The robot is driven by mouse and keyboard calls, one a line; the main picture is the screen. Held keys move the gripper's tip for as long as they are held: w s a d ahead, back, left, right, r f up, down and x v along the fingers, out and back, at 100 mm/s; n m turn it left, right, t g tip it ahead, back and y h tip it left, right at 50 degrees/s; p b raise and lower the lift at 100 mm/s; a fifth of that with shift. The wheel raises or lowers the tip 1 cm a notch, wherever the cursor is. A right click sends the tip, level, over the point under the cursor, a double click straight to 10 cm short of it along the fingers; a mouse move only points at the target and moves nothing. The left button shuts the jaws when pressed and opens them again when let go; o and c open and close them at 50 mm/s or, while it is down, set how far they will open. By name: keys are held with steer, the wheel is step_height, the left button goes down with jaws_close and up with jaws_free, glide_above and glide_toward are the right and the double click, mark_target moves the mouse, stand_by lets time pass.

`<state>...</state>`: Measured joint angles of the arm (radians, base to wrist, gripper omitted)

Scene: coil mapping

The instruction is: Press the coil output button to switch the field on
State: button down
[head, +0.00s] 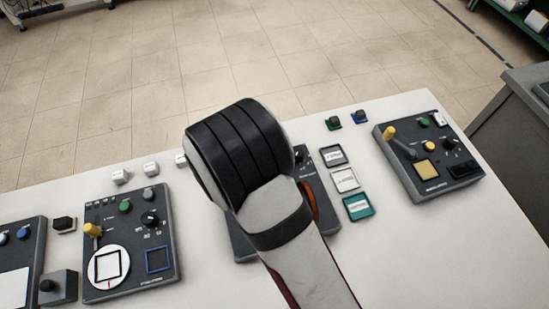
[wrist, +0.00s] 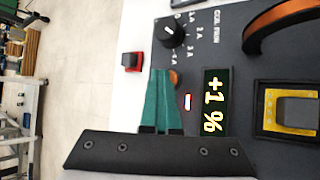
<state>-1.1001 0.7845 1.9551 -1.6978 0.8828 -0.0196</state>
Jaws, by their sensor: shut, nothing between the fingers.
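In the head view my arm hides my gripper and most of the coil panel (head: 242,243).
An orange coil (wrist: 275,28) and a yellow slotted holder (wrist: 285,110) lie right of the display. In the head view, three sample tiles (head: 345,180) and a right-hand panel (head: 430,160) sit on the white table (head: 385,240).

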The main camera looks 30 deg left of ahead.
steer(key=shift+r, duration=0.4)
step_height(320, 180, up, 6)
stand_by(0.3)
